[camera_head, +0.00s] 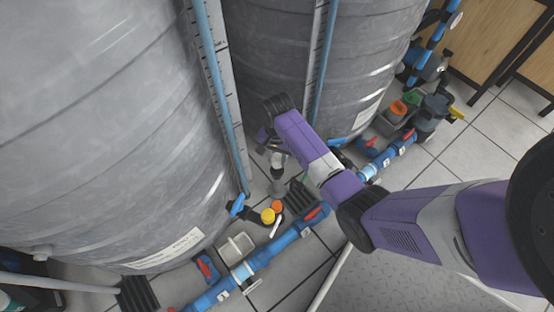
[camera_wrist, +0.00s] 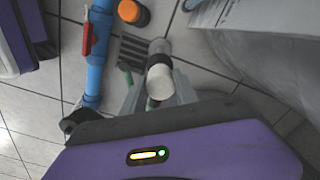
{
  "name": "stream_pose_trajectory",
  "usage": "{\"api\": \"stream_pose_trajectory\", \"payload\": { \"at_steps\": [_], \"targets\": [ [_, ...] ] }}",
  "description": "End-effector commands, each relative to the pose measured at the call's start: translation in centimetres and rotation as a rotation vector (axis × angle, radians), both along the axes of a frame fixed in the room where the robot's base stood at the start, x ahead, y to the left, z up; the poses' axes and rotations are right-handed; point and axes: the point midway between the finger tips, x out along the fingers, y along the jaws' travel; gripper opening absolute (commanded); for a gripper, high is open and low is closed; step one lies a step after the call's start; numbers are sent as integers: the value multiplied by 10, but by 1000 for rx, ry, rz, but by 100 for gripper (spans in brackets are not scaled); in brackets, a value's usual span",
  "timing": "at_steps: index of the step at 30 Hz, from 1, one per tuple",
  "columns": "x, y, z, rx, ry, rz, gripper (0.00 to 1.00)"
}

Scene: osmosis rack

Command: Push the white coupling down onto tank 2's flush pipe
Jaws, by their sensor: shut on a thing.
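The white coupling (camera_wrist: 160,87) is between the grey fingers of my gripper (camera_wrist: 159,78) in the wrist view. The fingers are shut on it. A dark ring and a paler grey end (camera_wrist: 159,47) show just beyond the coupling; I cannot tell how far it sits on the pipe. In the head view my gripper (camera_head: 276,150) is in the gap between the two big grey tanks, with the small white coupling (camera_head: 277,160) at its tip. A dark upright pipe piece (camera_head: 278,178) is directly below it. The tank numbers are not readable.
Grey ribbed tanks stand at left (camera_head: 100,120) and back (camera_head: 265,50). A blue pipe with red-handled valves (camera_head: 265,252) runs along the tiled floor. Orange (camera_head: 277,206) and yellow (camera_head: 268,216) caps and a dark slotted grate (camera_wrist: 135,52) are close by.

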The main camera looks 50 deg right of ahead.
Motion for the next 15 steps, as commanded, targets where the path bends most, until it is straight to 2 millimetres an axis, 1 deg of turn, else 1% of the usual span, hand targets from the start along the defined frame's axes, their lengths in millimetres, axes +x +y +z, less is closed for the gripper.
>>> {"api": "stream_pose_trajectory", "payload": {
  "at_steps": [1, 6, 9, 12, 15],
  "targets": [
    [1, 0, 21, -1, -3, 0, 0],
    [1, 0, 70, -2, -4, 1, 0],
    [1, 0, 96, -2, -3, 2, 0],
    [1, 0, 118, -2, -3, 1, 0],
    [1, 0, 136, -1, -3, 2, 0]
  ]
}}
